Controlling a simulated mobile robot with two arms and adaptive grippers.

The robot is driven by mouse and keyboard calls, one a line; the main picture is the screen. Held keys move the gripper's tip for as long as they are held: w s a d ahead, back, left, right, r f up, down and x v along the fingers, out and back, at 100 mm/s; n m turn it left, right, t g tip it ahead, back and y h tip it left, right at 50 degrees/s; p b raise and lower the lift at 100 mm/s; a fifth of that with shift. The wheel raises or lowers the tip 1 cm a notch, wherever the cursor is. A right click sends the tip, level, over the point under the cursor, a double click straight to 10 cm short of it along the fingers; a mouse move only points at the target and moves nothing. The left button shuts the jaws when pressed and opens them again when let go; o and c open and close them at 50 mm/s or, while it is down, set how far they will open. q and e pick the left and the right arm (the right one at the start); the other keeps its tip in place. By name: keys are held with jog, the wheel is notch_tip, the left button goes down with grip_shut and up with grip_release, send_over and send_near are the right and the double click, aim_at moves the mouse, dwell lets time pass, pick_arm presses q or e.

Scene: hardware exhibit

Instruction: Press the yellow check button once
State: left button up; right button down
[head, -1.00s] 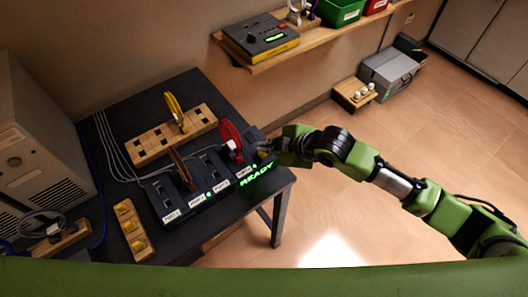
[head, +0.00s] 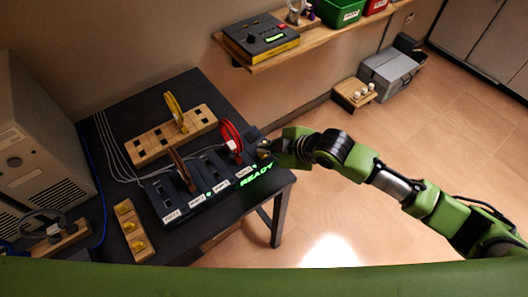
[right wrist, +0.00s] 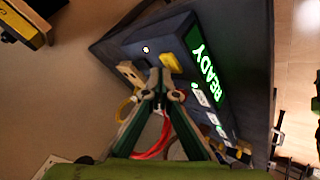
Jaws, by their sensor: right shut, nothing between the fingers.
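The yellow check button (right wrist: 171,63) shows in the right wrist view on the dark end of the console (right wrist: 140,38), beside a lit green READY sign (right wrist: 208,72). My right gripper (right wrist: 163,84) is shut and empty, its fingertips just short of the button in that picture. I cannot tell whether they touch it. In the head view the right gripper (head: 267,148) is at the right end of the console (head: 173,207), over the dark table, and mostly hides the button. My left gripper is not in view.
Red (head: 230,136), yellow (head: 174,110) and brown upright pieces stand in the console and a wooden rack (head: 150,146) behind it. A shelf (head: 284,57) holds a meter box and bins. Open floor lies right of the table (head: 110,112).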

jog(key=shift+f, duration=0.55)
dwell(0.9)
jog(key=shift+r+p, duration=0.9)
notch_tip(320, 180, up, 5)
jog(key=p, duration=0.5)
dwell(0.6)
